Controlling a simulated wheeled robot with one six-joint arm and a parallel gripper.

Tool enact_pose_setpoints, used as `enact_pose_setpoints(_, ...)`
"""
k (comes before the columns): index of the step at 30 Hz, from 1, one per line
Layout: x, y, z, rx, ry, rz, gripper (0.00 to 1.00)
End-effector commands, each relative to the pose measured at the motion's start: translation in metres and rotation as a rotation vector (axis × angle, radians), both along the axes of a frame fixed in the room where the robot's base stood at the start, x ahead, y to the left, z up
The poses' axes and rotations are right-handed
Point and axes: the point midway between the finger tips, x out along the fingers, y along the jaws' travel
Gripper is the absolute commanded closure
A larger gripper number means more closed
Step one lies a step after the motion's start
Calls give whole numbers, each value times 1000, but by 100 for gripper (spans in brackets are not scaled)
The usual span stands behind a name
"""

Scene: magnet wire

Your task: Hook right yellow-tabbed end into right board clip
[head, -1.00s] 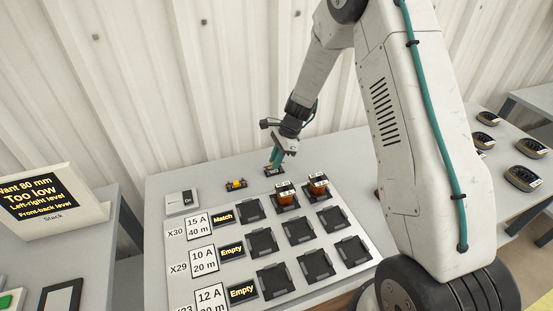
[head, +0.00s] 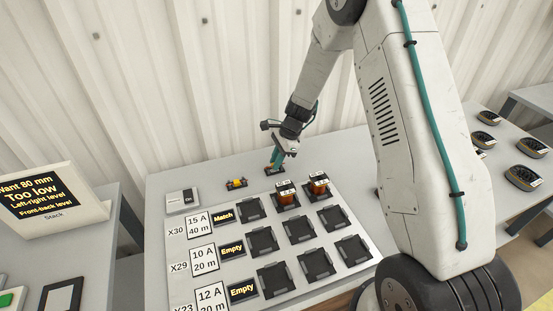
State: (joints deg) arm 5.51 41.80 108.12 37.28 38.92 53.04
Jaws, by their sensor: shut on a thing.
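My gripper (head: 275,161) is at the back edge of the grey table, shut with teal fingers pointing down. It is right over a small dark board clip (head: 273,171), the right one of two. The fingers hide what they are shut on, presumably the wire's yellow-tabbed end; the tab itself is too small to make out. The left board clip (head: 237,184) has a yellow piece on it and stands apart to the left. I cannot tell whether the held end touches the right clip.
Two copper-coloured spools (head: 286,198) with white labels stand in the back row of black square holders, just in front of my gripper. A light switch box (head: 182,201) reading "On" sits at the left. A sign (head: 42,200) reads "Too low". The back wall is close behind.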

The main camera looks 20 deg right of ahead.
Motion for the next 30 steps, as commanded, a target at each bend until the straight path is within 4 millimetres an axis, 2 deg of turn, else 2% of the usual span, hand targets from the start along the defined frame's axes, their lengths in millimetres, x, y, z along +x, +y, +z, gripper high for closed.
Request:
enact_pose_setpoints(20,0,0,-14,0,0,0,100)
enact_pose_setpoints(21,0,0,-14,0,0,0,80)
enact_pose_setpoints(24,0,0,-14,0,0,0,58)
enact_pose_setpoints(30,0,0,-14,0,0,0,58)
